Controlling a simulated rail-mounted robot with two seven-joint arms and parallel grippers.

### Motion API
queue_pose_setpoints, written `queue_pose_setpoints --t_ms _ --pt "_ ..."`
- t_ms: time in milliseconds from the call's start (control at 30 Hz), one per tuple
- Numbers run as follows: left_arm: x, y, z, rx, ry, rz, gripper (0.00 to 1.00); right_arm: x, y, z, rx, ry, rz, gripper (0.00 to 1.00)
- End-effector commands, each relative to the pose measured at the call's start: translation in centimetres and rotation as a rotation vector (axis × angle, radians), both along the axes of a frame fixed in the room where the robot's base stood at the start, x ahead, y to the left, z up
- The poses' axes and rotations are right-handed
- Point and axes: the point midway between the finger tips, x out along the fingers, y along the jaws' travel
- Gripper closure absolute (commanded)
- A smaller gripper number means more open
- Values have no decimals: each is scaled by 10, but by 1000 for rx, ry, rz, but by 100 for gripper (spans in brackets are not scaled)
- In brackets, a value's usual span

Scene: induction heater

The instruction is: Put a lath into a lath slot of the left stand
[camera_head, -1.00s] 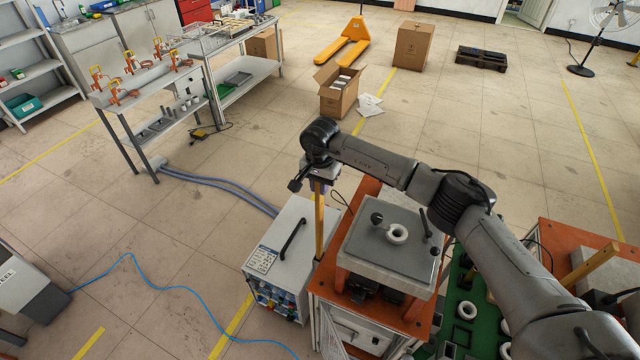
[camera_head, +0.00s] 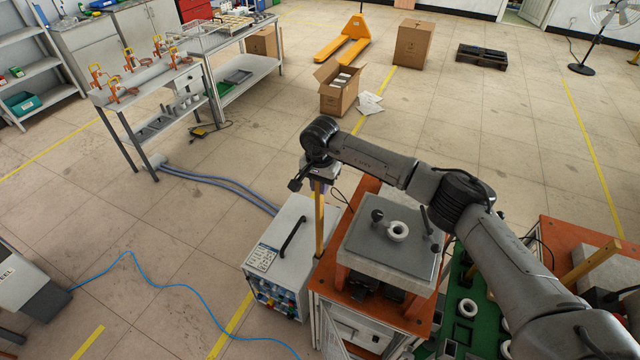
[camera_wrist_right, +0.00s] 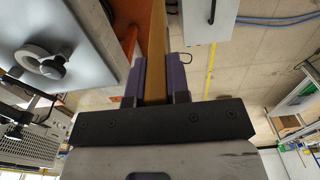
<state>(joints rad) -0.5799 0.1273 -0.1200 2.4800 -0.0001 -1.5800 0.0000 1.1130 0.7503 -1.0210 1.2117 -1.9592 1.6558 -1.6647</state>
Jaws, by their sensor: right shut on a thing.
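My right gripper (camera_head: 320,176) is shut on the upper end of a yellow-brown wooden lath (camera_head: 319,222), which hangs upright. In the right wrist view, the lath (camera_wrist_right: 156,40) stands between the two purple fingers of my right gripper (camera_wrist_right: 156,72). The left stand (camera_head: 420,322) is orange and carries a grey block with a white ring. The lath's lower end shows at the stand's left edge, near the grey-white box. I cannot tell whether it is in a slot or just beside the stand. My left gripper is out of view.
A grey-white box with a black handle (camera_head: 277,258) stands close at the left stand's left side. A second orange stand (camera_head: 548,236) with another lath (camera_head: 590,262) is at the right. A green tray (camera_head: 462,325) with rings lies between them. Open floor is to the left.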

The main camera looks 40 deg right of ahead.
Motion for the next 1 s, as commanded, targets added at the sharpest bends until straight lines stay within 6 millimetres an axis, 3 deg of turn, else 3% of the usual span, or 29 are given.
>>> queue_pose_setpoints --t_ms 1000 --pt "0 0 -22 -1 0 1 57 0 0 -30 0 -1 -1 100"
